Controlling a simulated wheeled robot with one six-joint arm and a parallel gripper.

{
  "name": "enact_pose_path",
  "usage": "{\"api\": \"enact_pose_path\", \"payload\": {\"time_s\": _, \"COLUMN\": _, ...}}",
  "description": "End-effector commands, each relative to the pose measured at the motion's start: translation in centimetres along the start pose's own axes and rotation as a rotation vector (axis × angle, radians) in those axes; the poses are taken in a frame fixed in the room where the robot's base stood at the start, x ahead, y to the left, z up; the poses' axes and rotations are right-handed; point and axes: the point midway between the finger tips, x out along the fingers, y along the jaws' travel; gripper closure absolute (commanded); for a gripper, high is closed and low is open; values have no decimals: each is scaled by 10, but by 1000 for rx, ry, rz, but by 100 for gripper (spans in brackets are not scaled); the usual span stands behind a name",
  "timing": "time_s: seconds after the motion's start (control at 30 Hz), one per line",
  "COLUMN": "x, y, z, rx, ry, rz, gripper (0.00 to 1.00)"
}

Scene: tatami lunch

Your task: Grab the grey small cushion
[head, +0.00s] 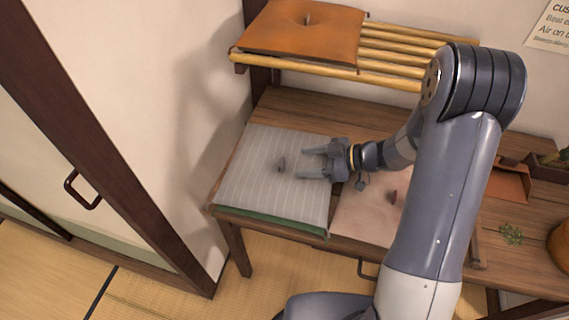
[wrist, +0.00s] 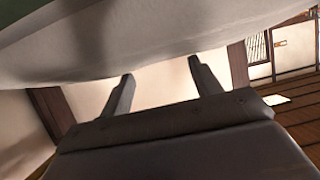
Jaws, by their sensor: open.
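The grey small cushion (head: 255,165) is pale grey with thin stripes and a dark tuft in its middle. It lies flat on the left end of the wooden table in the head view, with a green layer showing along its front edge. My gripper (head: 302,163) is open, its two fingers pointing left over the right part of the cushion, near the tuft. Nothing shows between the fingers. In the wrist view, a pale curved surface, apparently the cushion (wrist: 120,45), fills the top behind my open gripper (wrist: 160,69). Whether the fingertips touch it I cannot tell.
A pinkish cushion (head: 360,218) lies just right of the grey one, partly hidden by my arm. An orange cushion (head: 300,32) rests on a slatted bamboo shelf (head: 395,60) above the back. An orange-brown tray (head: 508,183) and green sprigs (head: 511,234) are at the right.

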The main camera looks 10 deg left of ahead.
Motion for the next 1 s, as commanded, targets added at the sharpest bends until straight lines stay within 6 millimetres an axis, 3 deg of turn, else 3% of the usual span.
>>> {"api": "enact_pose_path", "payload": {"time_s": 0.5, "x": 57, "y": -3, "z": -2, "rx": -1, "ry": -1, "rz": 0, "gripper": 40}}
{"api": "enact_pose_path", "payload": {"time_s": 0.77, "x": 60, "y": -2, "z": -2, "rx": 0, "ry": -1, "rz": 2, "gripper": 40}}
{"api": "enact_pose_path", "payload": {"time_s": 1.0, "x": 59, "y": -2, "z": -2, "rx": 0, "ry": -1, "rz": 2, "gripper": 59}}
